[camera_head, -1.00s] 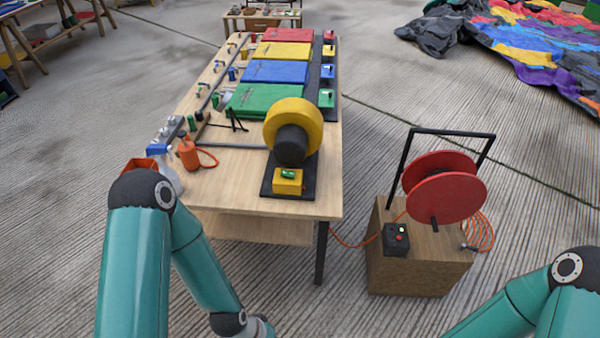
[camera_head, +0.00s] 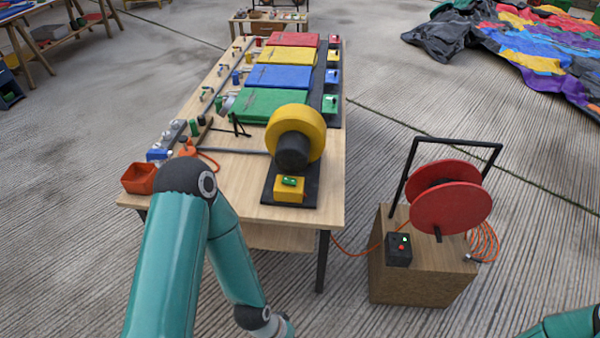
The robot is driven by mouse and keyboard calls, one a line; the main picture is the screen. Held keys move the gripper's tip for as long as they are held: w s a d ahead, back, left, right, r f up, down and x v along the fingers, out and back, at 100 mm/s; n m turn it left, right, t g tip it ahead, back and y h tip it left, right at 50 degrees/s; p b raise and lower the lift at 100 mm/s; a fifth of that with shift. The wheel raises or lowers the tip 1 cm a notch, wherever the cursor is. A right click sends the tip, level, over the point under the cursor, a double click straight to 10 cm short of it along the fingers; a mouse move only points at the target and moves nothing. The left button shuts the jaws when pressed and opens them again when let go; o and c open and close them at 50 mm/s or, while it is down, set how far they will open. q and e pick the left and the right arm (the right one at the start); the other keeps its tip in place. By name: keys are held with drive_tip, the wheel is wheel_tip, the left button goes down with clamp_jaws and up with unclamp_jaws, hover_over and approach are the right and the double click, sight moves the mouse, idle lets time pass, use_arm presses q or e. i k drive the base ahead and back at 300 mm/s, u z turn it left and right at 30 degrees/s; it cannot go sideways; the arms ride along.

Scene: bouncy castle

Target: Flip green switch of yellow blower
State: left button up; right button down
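The yellow blower (camera_head: 312,125) stands on a black base at the near right end of the wooden table, its dark round outlet facing me. A small yellow switch box (camera_head: 289,194) sits on the front of that base. The green switch (camera_head: 289,181) is on top of the box; its exact position is too small to tell. My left arm comes up from the bottom, left of the blower and in front of the table; its gripper is out of the frame below. My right arm only shows at the bottom right corner, and its gripper is out of view.
On the wooden table (camera_head: 240,175) are red, yellow, blue and green panels, an orange bin (camera_head: 139,178) and small tools. A red cable reel (camera_head: 451,208) stands on a wooden block to the right, its orange cable running toward the table. Colourful fabric (camera_head: 540,60) lies at the back right.

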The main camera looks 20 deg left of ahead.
sight(290, 181)
drive_tip(key=i, duration=0.9)
drive_tip(key=u, duration=0.05)
